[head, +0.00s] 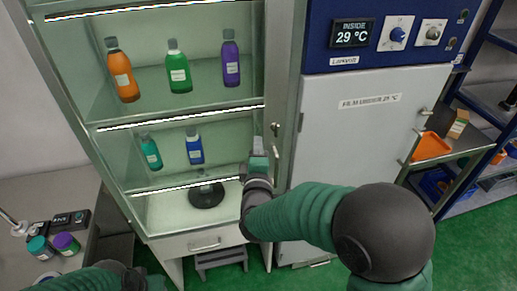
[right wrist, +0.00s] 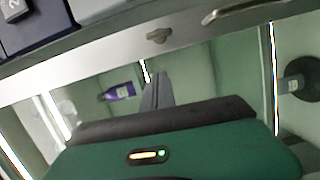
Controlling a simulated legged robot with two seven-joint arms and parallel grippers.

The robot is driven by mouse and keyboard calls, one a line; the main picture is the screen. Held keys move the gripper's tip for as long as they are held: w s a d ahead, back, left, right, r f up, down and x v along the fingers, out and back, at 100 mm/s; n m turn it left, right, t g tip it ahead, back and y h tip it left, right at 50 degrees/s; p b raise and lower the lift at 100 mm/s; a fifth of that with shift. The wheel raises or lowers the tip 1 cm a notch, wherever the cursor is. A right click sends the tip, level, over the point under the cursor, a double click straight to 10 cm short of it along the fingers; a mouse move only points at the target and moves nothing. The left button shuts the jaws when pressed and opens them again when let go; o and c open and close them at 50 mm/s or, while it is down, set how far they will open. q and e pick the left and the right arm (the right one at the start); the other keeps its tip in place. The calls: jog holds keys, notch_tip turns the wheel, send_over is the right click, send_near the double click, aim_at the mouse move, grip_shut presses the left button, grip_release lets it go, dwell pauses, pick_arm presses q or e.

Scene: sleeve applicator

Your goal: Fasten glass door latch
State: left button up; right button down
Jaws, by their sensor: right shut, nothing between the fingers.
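The glass door (head: 215,125) fronts a lit cabinet; I cannot tell if it is fully flush with its frame. A small metal latch (head: 275,130) sits on the cabinet's right-hand frame post. The latch also shows in the right wrist view (right wrist: 159,35), on a pale metal strip. My right gripper (head: 258,145) is in front of the cabinet's right edge, just left of and slightly below the latch. Its fingers (right wrist: 157,92) are shut and empty, pointing toward the latch and apart from it. My left arm shows at the bottom left, but its fingers are out of sight.
Several bottles, including an orange one (head: 121,72), stand on the shelves behind the glass. A black round-based item (head: 206,194) is on the cabinet floor. A white-doored incubator (head: 355,130) stands right of the cabinet. A drawer (head: 205,244) is below. A side bench (head: 35,200) is at left.

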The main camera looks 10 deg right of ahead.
aim_at(270, 123)
jog(key=p+x, duration=0.1)
jog(key=x, duration=0.3)
jog(key=d, duration=0.1)
jog(key=w+d+p, duration=0.1)
jog(key=d, duration=0.1)
jog(key=shift+w, duration=0.1)
jog(key=shift+s+d+f, duration=0.15)
jog(key=shift+s+d, duration=0.05)
jog(key=shift+d, duration=0.35)
jog(key=shift+w, duration=0.15)
jog(key=shift+m, duration=0.3)
